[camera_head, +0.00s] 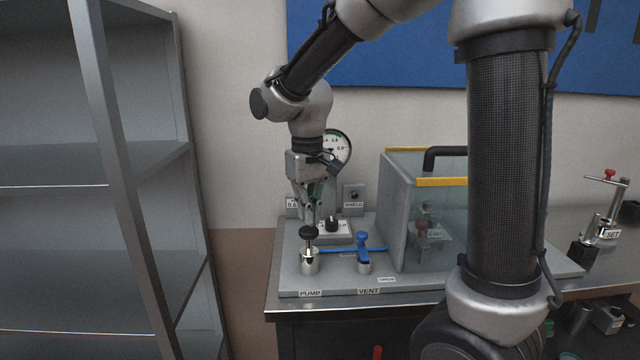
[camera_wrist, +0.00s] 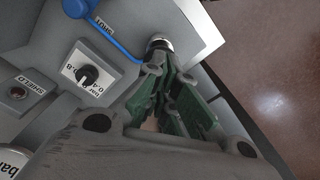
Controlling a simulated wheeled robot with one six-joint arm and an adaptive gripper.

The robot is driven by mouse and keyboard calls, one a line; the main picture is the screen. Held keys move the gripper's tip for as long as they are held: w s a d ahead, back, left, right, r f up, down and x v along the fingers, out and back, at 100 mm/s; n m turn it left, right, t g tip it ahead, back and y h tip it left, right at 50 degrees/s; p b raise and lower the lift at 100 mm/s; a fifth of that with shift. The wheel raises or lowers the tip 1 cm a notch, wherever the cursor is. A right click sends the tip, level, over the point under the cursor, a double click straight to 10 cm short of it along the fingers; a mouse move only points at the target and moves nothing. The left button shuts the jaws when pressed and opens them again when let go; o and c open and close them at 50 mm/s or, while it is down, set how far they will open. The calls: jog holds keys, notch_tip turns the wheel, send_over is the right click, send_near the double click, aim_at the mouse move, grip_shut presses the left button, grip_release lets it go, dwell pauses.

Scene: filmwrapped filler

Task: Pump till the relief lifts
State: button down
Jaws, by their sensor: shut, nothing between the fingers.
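The pump, marked PUMP, has a black knob (camera_head: 309,232) on a steel body (camera_head: 310,262) at the board's front left. My gripper (camera_head: 310,222) points down just above the knob, shut and empty; I cannot tell whether it touches. In the wrist view my gripper (camera_wrist: 172,92) shows green finger pads, with part of the pump's steel body (camera_wrist: 160,42) beyond them and the knob hidden. A round gauge (camera_head: 341,147) stands behind my wrist, partly covered; its needle is not readable. A clear-sided box (camera_head: 400,220) encloses a small red-topped fitting (camera_head: 422,230).
A black selector knob (camera_head: 332,223) and a SHIELD button (camera_head: 354,196) sit behind. A grey shelf (camera_head: 150,160) stands left. A red-handled tool (camera_head: 609,175) is at far right.

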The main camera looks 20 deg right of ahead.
aim_at(309, 229)
dwell(0.4)
jog(key=shift+f, duration=2.4)
jog(key=shift+r, duration=2.4)
jog(key=shift+f, duration=0.1)
dwell(1.2)
